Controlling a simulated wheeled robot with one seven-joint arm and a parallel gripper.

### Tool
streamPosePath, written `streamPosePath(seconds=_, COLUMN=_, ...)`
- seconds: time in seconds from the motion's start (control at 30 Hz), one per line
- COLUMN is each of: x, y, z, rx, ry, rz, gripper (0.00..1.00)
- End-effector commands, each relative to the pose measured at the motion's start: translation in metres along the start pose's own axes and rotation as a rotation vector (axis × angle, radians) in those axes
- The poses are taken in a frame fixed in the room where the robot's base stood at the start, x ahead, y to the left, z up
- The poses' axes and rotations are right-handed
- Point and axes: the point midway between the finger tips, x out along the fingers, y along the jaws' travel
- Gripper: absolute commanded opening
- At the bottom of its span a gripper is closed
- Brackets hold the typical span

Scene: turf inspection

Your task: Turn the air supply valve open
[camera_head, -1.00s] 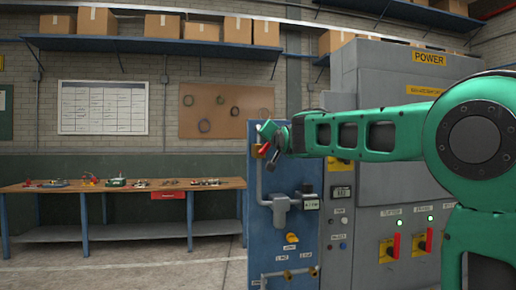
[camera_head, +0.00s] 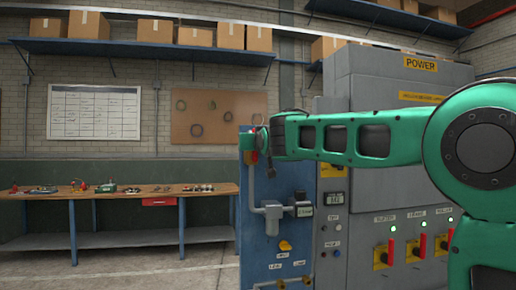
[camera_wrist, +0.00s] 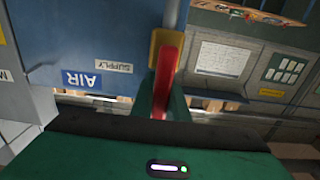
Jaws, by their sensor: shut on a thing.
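The air supply valve has a red handle (camera_wrist: 164,78) on a yellow body (camera_wrist: 156,47), in line with a grey pipe in the wrist view. The blue panel (camera_wrist: 120,35) beside it bears AIR and SUPPLY labels, upside down there. My gripper (camera_wrist: 164,103) is shut on the red handle, with a green finger on either side of it. In the head view, my gripper (camera_head: 252,145) is at the upper left of the blue panel (camera_head: 282,190). My arm hides most of the valve there.
A grey power cabinet (camera_head: 405,100) with red-handled switches stands to the right of the panel. A workbench (camera_head: 120,195) with small items is at the left. Shelves with boxes (camera_head: 155,31) hang above. The floor before the bench is clear.

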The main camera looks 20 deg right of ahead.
Motion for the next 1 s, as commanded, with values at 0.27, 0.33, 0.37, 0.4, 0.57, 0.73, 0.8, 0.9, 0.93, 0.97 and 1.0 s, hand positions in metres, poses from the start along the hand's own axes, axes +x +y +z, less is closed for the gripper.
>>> streamPosePath(seconds=0.27, x=0.0011, y=-0.0089, z=0.0084, rx=-0.019, ry=-0.016, rz=-0.009, gripper=0.0)
streamPosePath(seconds=0.33, x=0.0011, y=-0.0092, z=0.0085, rx=-0.019, ry=-0.016, rz=-0.009, gripper=0.0)
streamPosePath(seconds=0.37, x=0.0011, y=-0.0094, z=0.0085, rx=-0.019, ry=-0.016, rz=-0.009, gripper=0.0)
streamPosePath(seconds=0.4, x=0.0011, y=-0.0096, z=0.0085, rx=-0.019, ry=-0.016, rz=-0.009, gripper=0.0)
streamPosePath(seconds=0.57, x=0.001, y=-0.0101, z=0.0081, rx=-0.018, ry=-0.016, rz=-0.01, gripper=0.31)
streamPosePath(seconds=0.73, x=0.0002, y=-0.0097, z=0.0046, rx=-0.016, ry=-0.009, rz=-0.009, gripper=0.33)
streamPosePath(seconds=0.8, x=0.0001, y=-0.0096, z=0.0038, rx=-0.016, ry=-0.007, rz=-0.009, gripper=0.33)
streamPosePath(seconds=0.9, x=-0.0014, y=-0.0094, z=0.0028, rx=-0.015, ry=-0.006, rz=-0.009, gripper=0.33)
streamPosePath(seconds=0.93, x=-0.0027, y=-0.0094, z=0.0025, rx=-0.015, ry=-0.005, rz=-0.009, gripper=0.33)
streamPosePath(seconds=0.97, x=-0.0045, y=-0.0094, z=0.0023, rx=-0.015, ry=-0.005, rz=-0.009, gripper=0.33)
streamPosePath(seconds=1.0, x=-0.0078, y=-0.0094, z=0.002, rx=-0.015, ry=-0.004, rz=-0.009, gripper=0.33)
